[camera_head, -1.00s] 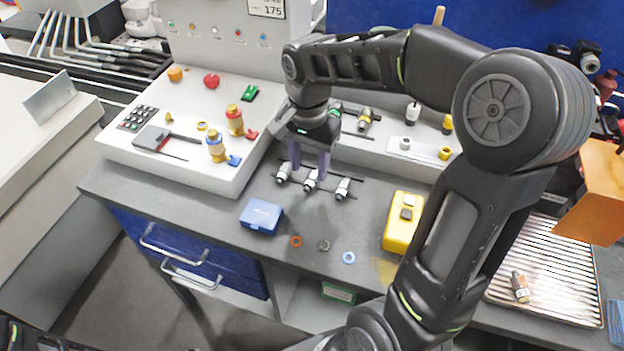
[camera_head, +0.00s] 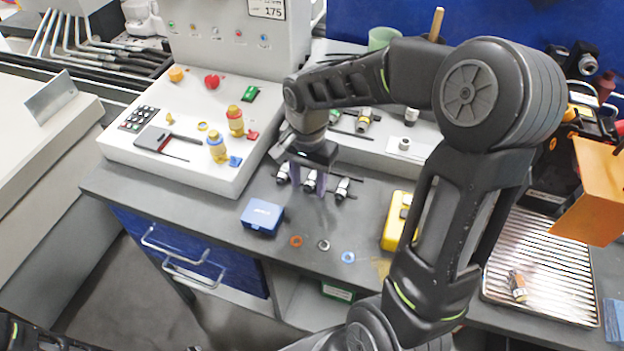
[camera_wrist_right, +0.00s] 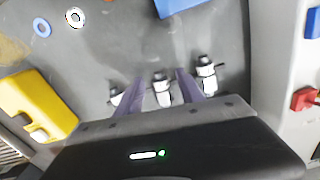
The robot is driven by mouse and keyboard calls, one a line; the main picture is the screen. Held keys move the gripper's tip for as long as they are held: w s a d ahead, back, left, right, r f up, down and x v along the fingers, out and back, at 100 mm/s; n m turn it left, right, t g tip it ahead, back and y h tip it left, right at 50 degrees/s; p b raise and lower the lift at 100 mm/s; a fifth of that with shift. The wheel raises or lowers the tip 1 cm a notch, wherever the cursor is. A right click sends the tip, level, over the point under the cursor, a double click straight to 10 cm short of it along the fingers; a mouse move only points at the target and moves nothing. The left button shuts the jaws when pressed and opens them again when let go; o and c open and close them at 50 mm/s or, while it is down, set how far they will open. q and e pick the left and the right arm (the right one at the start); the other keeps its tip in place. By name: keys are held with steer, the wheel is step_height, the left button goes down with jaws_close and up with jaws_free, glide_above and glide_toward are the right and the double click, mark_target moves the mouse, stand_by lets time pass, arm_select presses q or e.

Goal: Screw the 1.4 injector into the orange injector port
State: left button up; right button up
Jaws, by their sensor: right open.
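Three silver-and-black injectors stand in a row on the grey bench: a left one (camera_head: 283,173), a middle one (camera_head: 310,181) and a right one (camera_head: 342,188). Their size labels are too small to read. My right gripper (camera_head: 309,190) is open, its purple fingers pointing down around the middle injector. In the right wrist view, the fingers (camera_wrist_right: 159,78) stand on either side of the middle injector (camera_wrist_right: 162,88), with gaps visible. An injector lies outside each finger. I cannot tell which fitting is the orange injector port.
A white test panel (camera_head: 215,180) with gold fittings (camera_head: 217,148) stands left of the injectors. A blue box (camera_head: 262,216), an orange ring (camera_head: 296,241), a blue ring (camera_head: 348,257) and a yellow block (camera_head: 393,232) lie in front. A ribbed metal tray (camera_head: 550,275) is at right.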

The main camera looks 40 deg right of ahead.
steer(key=shift+c, duration=0.6)
jaws_close()
